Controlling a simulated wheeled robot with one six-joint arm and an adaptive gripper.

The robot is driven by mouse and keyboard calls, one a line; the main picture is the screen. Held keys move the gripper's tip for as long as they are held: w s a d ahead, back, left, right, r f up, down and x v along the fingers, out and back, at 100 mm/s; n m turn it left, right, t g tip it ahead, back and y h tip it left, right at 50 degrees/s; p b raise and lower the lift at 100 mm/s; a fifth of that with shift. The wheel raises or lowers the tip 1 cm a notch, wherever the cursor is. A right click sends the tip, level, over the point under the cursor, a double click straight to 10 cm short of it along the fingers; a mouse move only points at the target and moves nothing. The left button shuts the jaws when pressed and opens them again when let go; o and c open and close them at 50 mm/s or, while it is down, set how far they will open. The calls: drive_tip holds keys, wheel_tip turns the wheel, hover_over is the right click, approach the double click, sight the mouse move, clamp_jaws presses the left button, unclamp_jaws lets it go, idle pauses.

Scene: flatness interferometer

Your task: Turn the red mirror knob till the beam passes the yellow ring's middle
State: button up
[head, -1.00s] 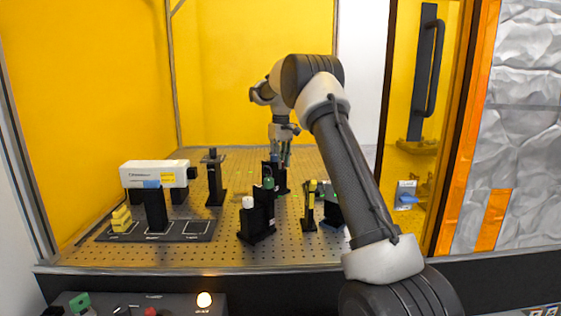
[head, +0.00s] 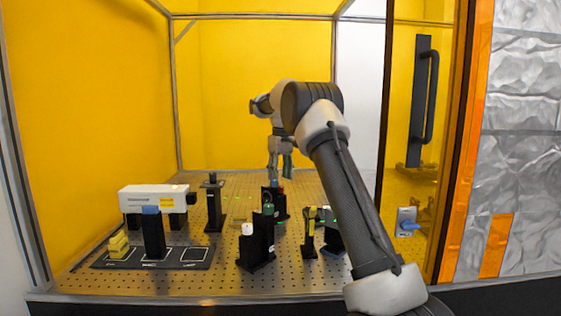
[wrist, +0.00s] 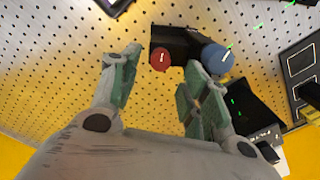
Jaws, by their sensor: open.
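The red mirror knob (wrist: 160,59) shows in the wrist view on a black mount (wrist: 180,42), beside a larger blue knob (wrist: 217,57). My gripper (wrist: 160,68) is open and empty. Its green-padded fingers are spread on either side of the red knob's place in the picture; I cannot tell how far above it they are.
A white laser box (head: 152,199) stands at the left. A dark tray (head: 174,264) holds yellow blocks. Small green light marks show in both views. A yellow wall (head: 90,120) closes the left side.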

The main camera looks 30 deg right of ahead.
wheel_tip(320, 180, up, 7)
drive_tip(key=shift+r, duration=0.2)
idle(1.7)
drive_tip(key=s+a+r+m+t, duration=0.15)
drive_tip(key=s+r, duration=0.25)
drive_tip(key=s, duration=0.6)
drive_tip(key=s+a+r+t, duration=0.1)
drive_tip(key=s+a+r, duration=0.25)
drive_tip(key=s, duration=0.75)
drive_tip(key=s+a+f+t, duration=0.1)
drive_tip(key=s+f, duration=0.6)
drive_tip(key=s, duration=0.5)
drive_tip(key=s+a+f+t, duration=0.1)
drive_tip(key=s+f, duration=0.5)
drive_tip(key=s, duration=0.7)
drive_tip(key=shift+s+a+f+m, duration=0.25)
drive_tip(key=shift+f+m, duration=0.1)
drive_tip(key=shift+f, duration=0.05)
